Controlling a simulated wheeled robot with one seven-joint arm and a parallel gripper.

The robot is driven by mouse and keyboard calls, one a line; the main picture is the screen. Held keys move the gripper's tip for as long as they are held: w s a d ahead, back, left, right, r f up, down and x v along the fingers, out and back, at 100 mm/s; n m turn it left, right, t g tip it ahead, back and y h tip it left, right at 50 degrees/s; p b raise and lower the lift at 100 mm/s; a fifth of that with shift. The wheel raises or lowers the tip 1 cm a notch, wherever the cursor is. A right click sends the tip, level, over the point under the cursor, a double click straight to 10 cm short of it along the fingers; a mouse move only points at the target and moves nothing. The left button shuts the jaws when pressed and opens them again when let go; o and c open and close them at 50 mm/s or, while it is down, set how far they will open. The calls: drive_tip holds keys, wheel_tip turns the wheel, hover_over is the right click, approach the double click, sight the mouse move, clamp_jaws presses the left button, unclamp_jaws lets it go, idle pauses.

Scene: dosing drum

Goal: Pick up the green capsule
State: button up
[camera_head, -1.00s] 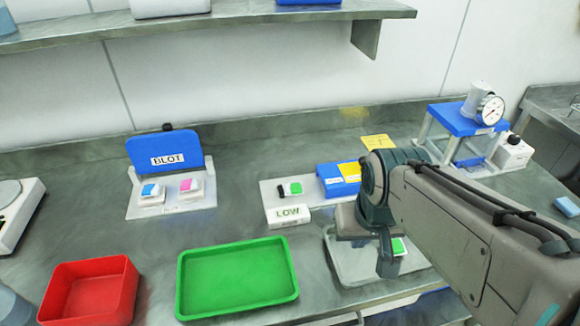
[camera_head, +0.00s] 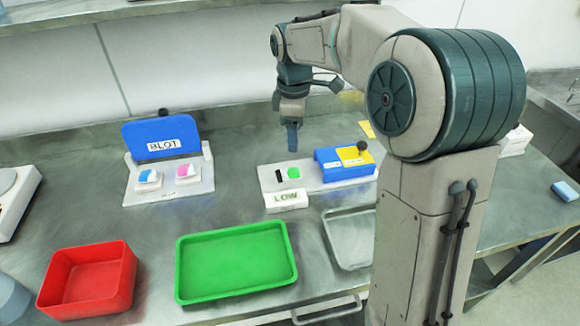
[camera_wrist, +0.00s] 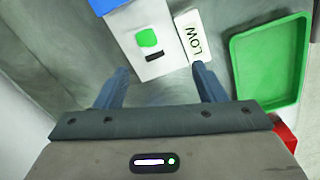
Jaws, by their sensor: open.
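In the wrist view the green capsule (camera_wrist: 147,38) lies above and beyond the gap between my fingertips, with the black piece (camera_wrist: 154,57) nearer to the gap. My gripper (camera_head: 292,151) points down above the plate, open and empty. Both fingers of the gripper (camera_wrist: 160,68) show in the wrist view, apart from the capsule.
A white LOW sign (camera_head: 286,199) stands at the plate's front edge. The blue block (camera_head: 344,171) with a black knob is to the right. A green tray (camera_head: 182,272), a red bin (camera_head: 50,297) and a grey tray (camera_head: 333,236), partly hidden by my arm, are in front. The BLOT stand (camera_head: 163,136) is left.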

sight(287, 172)
drive_tip(key=w+f+n, duration=0.1)
drive_tip(key=f, duration=0.4)
drive_tip(key=w+a+f+n, duration=0.1)
drive_tip(key=f, duration=0.4)
drive_tip(key=w+f, duration=0.1)
drive_tip(key=f, duration=0.4)
drive_tip(key=shift+w+a+f+n, duration=0.15)
drive_tip(key=shift+w+a+n, duration=0.15)
drive_tip(key=shift+n, duration=0.1)
drive_tip(key=shift+c, duration=0.3)
drive_tip(key=c, duration=1)
